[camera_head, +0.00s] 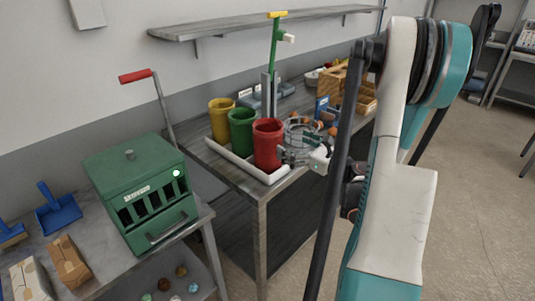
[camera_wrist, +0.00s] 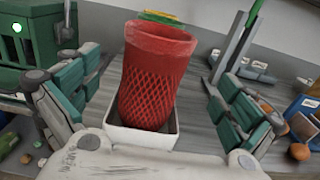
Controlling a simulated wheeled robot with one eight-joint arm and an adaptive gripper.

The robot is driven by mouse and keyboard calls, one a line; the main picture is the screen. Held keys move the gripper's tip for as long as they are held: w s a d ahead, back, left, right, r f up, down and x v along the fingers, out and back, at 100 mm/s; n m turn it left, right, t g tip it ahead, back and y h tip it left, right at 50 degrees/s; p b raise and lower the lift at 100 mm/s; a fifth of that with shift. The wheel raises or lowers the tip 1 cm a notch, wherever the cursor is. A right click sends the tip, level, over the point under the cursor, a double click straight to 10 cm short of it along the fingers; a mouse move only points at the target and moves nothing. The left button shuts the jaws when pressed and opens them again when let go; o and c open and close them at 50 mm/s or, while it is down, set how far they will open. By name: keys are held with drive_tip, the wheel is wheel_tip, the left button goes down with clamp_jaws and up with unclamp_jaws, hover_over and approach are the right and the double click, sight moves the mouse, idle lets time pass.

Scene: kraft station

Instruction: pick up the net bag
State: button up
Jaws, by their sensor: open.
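A red net bag (camera_head: 267,145) stands upright in a long white tray (camera_head: 237,160) on the middle table. In the wrist view the red net bag (camera_wrist: 155,80) fills the centre, with an open rim and diamond mesh. A green net bag (camera_head: 242,130) and a yellow one (camera_head: 221,118) stand in line behind it in the same tray. My gripper (camera_head: 298,156) is open beside the red bag. In the wrist view its fingers (camera_wrist: 152,72) are spread to the left and right of the red bag, with gaps on both sides.
A green slotted box (camera_head: 137,185) with a red-handled lever stands on the left table. A tall green post (camera_head: 274,55) rises behind the bags. A round wire item (camera_head: 303,131) and small orange balls lie right of the red bag. A wall shelf (camera_head: 240,24) hangs above.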

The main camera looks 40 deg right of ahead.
sight(271, 133)
drive_tip(key=w, duration=0.5)
drive_tip(key=shift+w+a+b, duration=0.25)
drive_tip(key=shift+w+b, duration=0.05)
drive_tip(key=shift+b, duration=0.05)
drive_tip(key=w, duration=0.1)
drive_tip(key=w+b, duration=0.1)
drive_tip(key=w, duration=0.2)
drive_tip(key=shift+w+a+r, duration=0.2)
drive_tip(key=shift+a+r, duration=0.05)
drive_tip(key=shift+a, duration=0.1)
drive_tip(key=shift+w, duration=0.4)
drive_tip(key=shift+r, duration=0.1)
drive_tip(key=c, duration=0.9)
